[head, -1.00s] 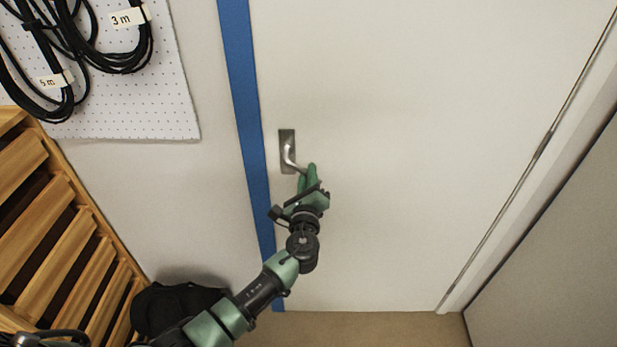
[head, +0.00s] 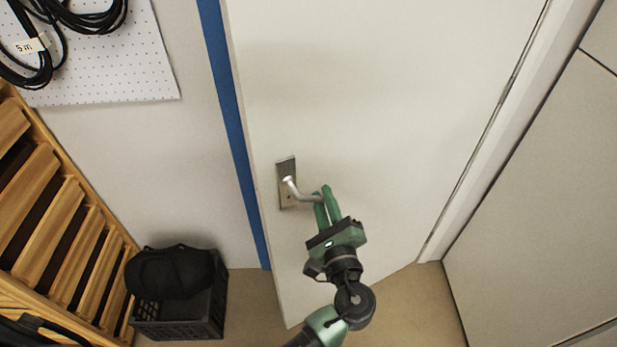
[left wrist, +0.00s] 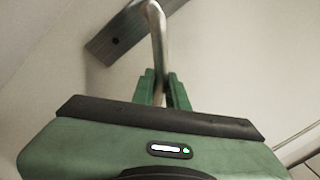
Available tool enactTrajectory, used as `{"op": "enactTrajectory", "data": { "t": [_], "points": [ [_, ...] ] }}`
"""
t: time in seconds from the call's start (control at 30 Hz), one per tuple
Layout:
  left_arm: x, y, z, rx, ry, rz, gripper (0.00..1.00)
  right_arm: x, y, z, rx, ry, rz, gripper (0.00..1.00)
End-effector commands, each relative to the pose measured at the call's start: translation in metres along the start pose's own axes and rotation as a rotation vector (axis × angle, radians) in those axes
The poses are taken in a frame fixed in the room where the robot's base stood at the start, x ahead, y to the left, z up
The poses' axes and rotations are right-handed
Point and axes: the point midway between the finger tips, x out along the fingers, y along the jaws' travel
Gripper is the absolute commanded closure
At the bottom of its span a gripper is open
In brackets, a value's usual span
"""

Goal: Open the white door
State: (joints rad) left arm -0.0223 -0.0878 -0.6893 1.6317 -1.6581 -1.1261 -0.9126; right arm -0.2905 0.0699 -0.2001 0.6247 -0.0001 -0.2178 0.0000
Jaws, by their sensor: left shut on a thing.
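The white door (head: 390,110) fills the middle of the head view and stands ajar, its left edge swung out from the blue frame strip (head: 232,120). A silver lever handle (head: 298,190) sits on a metal plate near the door's left edge. My left gripper (head: 322,198) is shut on the free end of the lever. In the left wrist view the lever (left wrist: 158,45) runs down between the two green fingers (left wrist: 163,88). The right gripper is not in view.
A black crate (head: 185,315) with a dark bag (head: 172,272) stands on the floor left of the door. A slatted wooden rack (head: 50,220) is at the left. A grey panel (head: 550,200) is at the right. Cables hang on a pegboard (head: 120,60).

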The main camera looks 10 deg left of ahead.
Motion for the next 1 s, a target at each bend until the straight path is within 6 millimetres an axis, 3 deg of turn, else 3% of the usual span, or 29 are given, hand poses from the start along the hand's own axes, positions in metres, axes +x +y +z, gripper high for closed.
{"op": "enactTrajectory", "data": {
  "t": [0.17, 0.4, 0.43, 0.5, 0.83, 1.0],
  "points": [
    [-0.010, -0.002, 0.000, -0.003, -0.003, 0.004, 1.00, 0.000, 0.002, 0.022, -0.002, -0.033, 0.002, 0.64],
    [-0.010, -0.001, 0.000, -0.002, -0.004, 0.006, 1.00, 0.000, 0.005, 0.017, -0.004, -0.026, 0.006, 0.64],
    [-0.010, -0.001, 0.000, -0.002, -0.004, 0.006, 0.80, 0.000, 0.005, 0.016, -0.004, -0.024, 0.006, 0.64],
    [-0.009, -0.001, 0.000, -0.002, -0.004, 0.006, 0.64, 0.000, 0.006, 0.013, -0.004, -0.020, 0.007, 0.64],
    [-0.011, -0.001, 0.000, -0.001, -0.004, 0.004, 0.64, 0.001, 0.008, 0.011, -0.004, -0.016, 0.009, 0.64],
    [-0.031, 0.001, -0.002, -0.003, -0.003, 0.006, 0.64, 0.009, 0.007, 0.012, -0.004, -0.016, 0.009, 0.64]
  ]
}}
